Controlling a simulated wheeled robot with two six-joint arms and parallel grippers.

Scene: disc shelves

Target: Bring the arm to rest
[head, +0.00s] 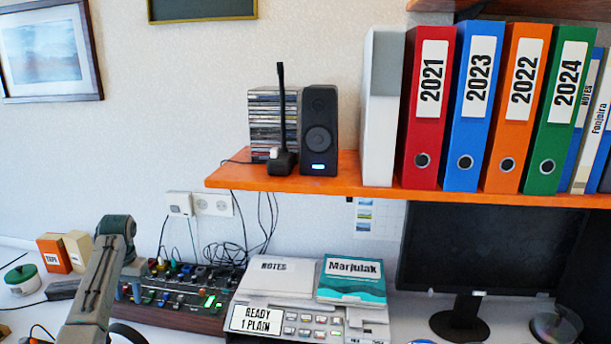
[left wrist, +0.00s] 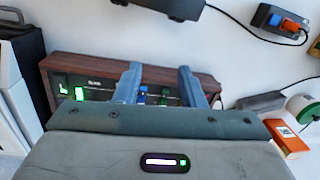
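My left arm (head: 95,285) rises from the bottom left of the head view, in front of the desk by the mixer. In the left wrist view my left gripper (left wrist: 160,68) has its two fingers spread, with nothing held between them. Beyond the fingers lies the wood-sided mixer (left wrist: 88,88), which also shows in the head view (head: 205,293). I cannot tell the exact gap between fingertips and mixer. In the head view the arm's end hides part of the mixer's left side. My right gripper is in neither view.
An orange shelf (head: 290,184) holds a speaker (head: 319,130), discs (head: 270,122) and several binders (head: 470,105). Below stand a printer-like device (head: 290,322) with books, and a monitor (head: 485,245). An orange box (head: 54,253) and a green-lidded pot (head: 20,278) stand left.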

